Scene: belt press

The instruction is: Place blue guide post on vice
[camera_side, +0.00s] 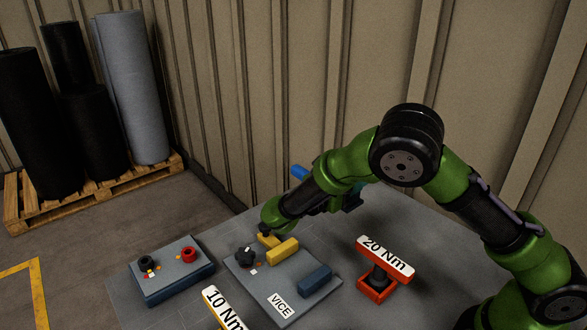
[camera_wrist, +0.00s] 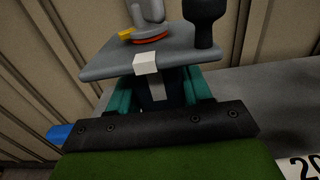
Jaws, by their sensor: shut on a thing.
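My gripper (camera_wrist: 160,92) has its teal fingers closed on the sides of a dark blue body under a grey plate, which I take to be the blue guide post (camera_wrist: 108,62). The plate carries a white block, a black knob and a grey piece with an orange-red ring. In the side view my arm mostly hides the gripper and the held part. The vice (camera_side: 254,286) is a grey plate with a "VICE" label, lying on the table.
A red stand (camera_side: 377,288) labelled "20 Nm" is right of the vice. A yellow-framed "10 Nm" sign (camera_side: 224,308) stands at the front. A grey-blue tray (camera_side: 172,270) with black and red rings is at left. The corrugated wall (camera_side: 255,80) rises behind the table.

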